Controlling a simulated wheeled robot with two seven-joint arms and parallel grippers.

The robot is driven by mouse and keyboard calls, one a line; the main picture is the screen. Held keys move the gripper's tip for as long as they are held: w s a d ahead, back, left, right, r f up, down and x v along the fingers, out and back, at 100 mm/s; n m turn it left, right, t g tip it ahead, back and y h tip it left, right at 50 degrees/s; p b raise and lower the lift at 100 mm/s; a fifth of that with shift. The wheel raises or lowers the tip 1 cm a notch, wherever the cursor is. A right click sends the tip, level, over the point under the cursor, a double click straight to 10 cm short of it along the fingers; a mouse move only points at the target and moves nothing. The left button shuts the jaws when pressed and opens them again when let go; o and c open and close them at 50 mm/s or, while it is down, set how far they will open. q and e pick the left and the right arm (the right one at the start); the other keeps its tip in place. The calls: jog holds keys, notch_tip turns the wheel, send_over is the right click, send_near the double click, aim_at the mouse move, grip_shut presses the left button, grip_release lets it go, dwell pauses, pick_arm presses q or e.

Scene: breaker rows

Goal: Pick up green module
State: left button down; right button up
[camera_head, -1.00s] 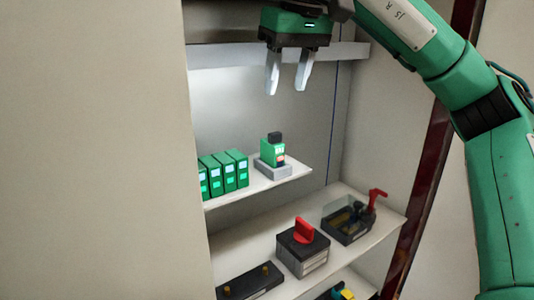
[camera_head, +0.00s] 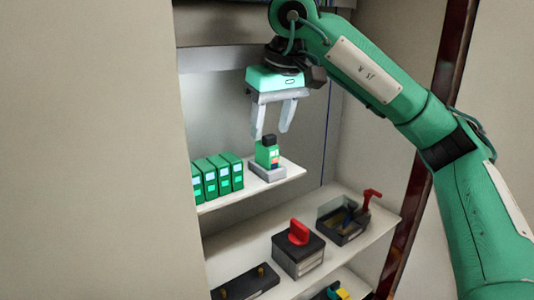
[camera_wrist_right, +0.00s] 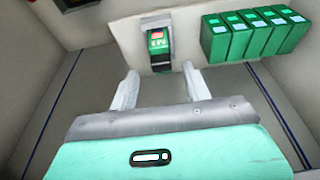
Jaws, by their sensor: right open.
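The green module (camera_head: 267,154) has a black top and a small red and white front. It stands upright on a grey base (camera_head: 268,172) at the right part of the upper shelf. My right gripper (camera_head: 271,135) is open and empty, its fingers pointing down just above the module. In the right wrist view the module (camera_wrist_right: 159,41) shows beyond the fingertips of the gripper (camera_wrist_right: 160,82), roughly centred between them, and apart from them. My left gripper is not in view.
Several green modules (camera_head: 217,175) stand in a row left of it on the upper shelf (camera_head: 240,195). The lower shelf holds a black box with a red knob (camera_head: 299,248) and a dark tray with a red lever (camera_head: 343,220). A pale panel (camera_head: 90,150) fills the left.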

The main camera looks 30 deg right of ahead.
aim_at(269, 135)
jog(key=shift+p+x, duration=0.45)
jog(key=shift+x, duration=1.3)
jog(key=shift+a, duration=0.15)
jog(key=shift+c, duration=0.2)
grip_shut()
